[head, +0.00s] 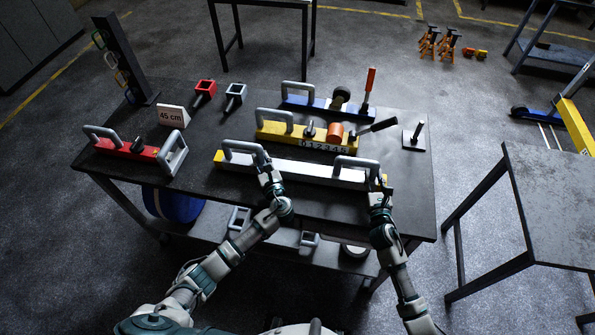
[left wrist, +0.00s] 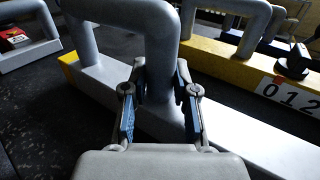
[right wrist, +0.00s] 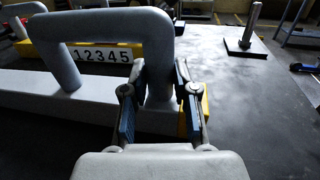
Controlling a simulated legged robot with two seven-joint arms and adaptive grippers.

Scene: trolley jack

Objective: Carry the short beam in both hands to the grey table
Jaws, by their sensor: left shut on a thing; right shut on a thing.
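The short beam (head: 290,172) is light grey with yellow ends and two grey loop handles. It appears to lie on the dark workbench (head: 410,205), along its front part. My left gripper (head: 267,170) is shut on the right leg of its left handle; the left wrist view shows the fingers (left wrist: 160,90) either side of that leg. My right gripper (head: 379,188) is shut on the right leg of its right handle (right wrist: 105,28), near the yellow end. The grey table (head: 555,200) stands apart at the right, its visible top bare.
Behind the beam are a yellow beam (head: 275,132) with digits and a blue one (head: 300,103) with levers. A red two-handled piece (head: 125,149) lies left, near a "45 cm" sign (head: 173,116). A floor gap separates workbench and grey table; a blue-and-yellow jack (head: 540,115) stands behind.

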